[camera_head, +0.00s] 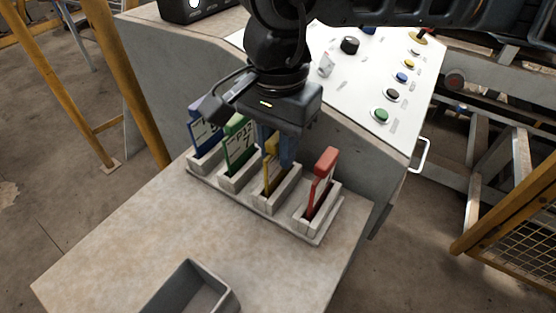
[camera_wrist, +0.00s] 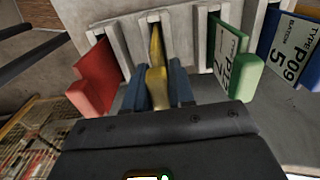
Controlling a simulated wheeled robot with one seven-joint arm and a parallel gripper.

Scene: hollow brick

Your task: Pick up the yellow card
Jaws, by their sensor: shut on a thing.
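The yellow card (camera_head: 268,174) stands upright in a slot of the card rack, third from the left in the head view, and its lower part is hidden in the slot. It also shows in the middle of the wrist view (camera_wrist: 157,72). My gripper (camera_head: 280,150) is over the rack, pointing down, with its blue fingers on either side of the card's top. In the wrist view my gripper (camera_wrist: 160,85) is shut on the yellow card.
A green card (camera_head: 237,146) and a blue card (camera_head: 205,132) stand to the left in the rack (camera_head: 260,217), a red card (camera_head: 323,172) to the right. A grey open bin (camera_head: 190,290) sits at the table's front. A control panel (camera_head: 345,75) with buttons rises behind. The table between is clear.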

